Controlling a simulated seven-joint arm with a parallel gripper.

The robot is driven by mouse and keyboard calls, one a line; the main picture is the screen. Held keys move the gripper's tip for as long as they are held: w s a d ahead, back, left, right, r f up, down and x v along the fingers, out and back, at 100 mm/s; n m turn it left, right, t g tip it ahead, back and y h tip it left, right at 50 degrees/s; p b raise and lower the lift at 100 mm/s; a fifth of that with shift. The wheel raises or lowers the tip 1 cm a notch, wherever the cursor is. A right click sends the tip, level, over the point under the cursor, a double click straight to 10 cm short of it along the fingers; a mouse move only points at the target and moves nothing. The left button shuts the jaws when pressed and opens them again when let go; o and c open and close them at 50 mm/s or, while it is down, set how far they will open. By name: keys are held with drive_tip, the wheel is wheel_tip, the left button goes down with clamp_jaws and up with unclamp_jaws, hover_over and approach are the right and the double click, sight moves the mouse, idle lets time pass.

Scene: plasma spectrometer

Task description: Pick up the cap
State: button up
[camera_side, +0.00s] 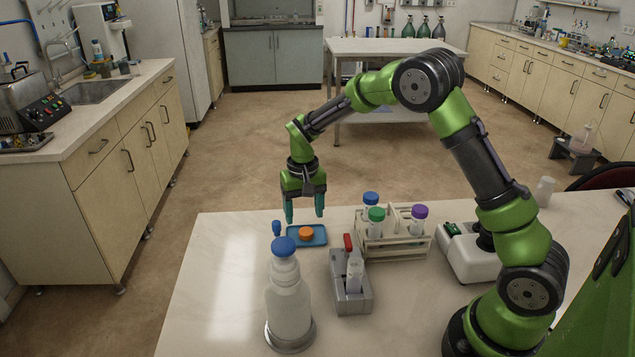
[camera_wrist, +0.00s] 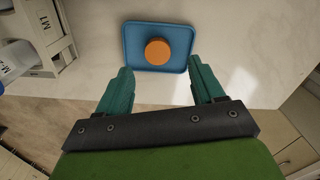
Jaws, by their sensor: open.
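An orange cap (camera_side: 306,233) lies flat on a small blue tray (camera_side: 322,238) near the far edge of the table. In the wrist view the orange cap (camera_wrist: 158,51) sits near the middle of the blue tray (camera_wrist: 134,42). My gripper (camera_side: 305,217) is open and empty, pointing down above the tray and the cap, apart from both. In the wrist view the two teal fingers (camera_wrist: 160,80) are spread wide. The cap shows beyond their tips, between their lines.
A wooden rack (camera_side: 405,247) with capped tubes stands right of the tray. A grey holder (camera_side: 352,300) with a red-topped item is in front. A white bottle with a blue cap (camera_side: 288,305) stands nearest. A white device (camera_side: 470,255) is farther right. The table's left part is clear.

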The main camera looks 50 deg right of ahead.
sight(305, 230)
wheel_tip(305, 230, down, 5)
drive_tip(key=shift+d+r, duration=0.1)
drive_tip(key=shift+d, duration=0.05)
drive_tip(key=c, duration=1.1)
